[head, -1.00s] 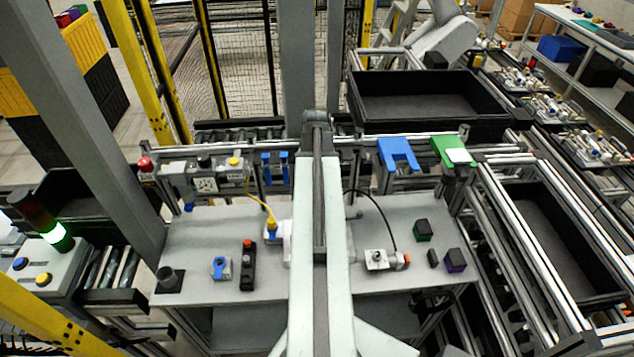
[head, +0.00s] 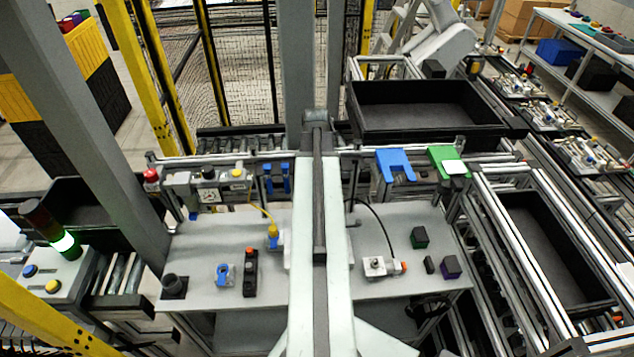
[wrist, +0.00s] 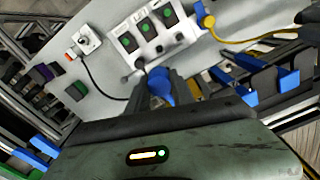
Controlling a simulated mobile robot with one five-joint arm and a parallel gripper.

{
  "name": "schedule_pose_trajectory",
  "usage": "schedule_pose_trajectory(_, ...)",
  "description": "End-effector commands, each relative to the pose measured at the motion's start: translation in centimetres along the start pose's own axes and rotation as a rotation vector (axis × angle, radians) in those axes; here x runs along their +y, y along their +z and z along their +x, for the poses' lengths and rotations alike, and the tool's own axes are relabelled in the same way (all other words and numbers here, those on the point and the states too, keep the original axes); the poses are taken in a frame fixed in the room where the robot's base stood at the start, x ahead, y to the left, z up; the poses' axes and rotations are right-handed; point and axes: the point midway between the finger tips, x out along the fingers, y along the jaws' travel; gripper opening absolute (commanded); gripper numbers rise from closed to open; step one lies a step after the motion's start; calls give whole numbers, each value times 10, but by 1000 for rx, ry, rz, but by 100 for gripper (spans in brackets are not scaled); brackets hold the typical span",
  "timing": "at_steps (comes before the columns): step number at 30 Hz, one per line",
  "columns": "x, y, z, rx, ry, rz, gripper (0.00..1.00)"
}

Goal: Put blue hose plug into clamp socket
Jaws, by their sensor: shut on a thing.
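In the wrist view my gripper (wrist: 162,97) is shut on the blue hose plug (wrist: 159,84), whose rounded blue body shows between the dark fingers. In the head view my arm hides the gripper and plug. A white block with an orange end (head: 376,267) sits on the bench right of my arm; it also shows at upper left in the wrist view (wrist: 88,42). A black hose runs from near it toward my gripper. A grey block with a blue clamp-like part (head: 224,275) stands on the left of the bench. I cannot tell which one is the clamp socket.
A white unit with green-lit black modules (wrist: 150,32) lies just beyond my gripper. A yellow hose connector (head: 273,231) stands left of my arm. Blue bracket (head: 395,163) is on the back rail.

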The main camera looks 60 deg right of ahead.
Motion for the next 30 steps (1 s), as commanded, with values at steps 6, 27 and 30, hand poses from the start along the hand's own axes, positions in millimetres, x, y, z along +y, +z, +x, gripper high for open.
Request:
schedule_pose_trajectory(6, -18, 6, 0, 0, 0, -3, 0)
schedule_pose_trajectory(27, -69, 23, 0, 0, 0, 0, 0)
schedule_pose_trajectory(30, -69, 23, 0, 0, 0, 1, 0)
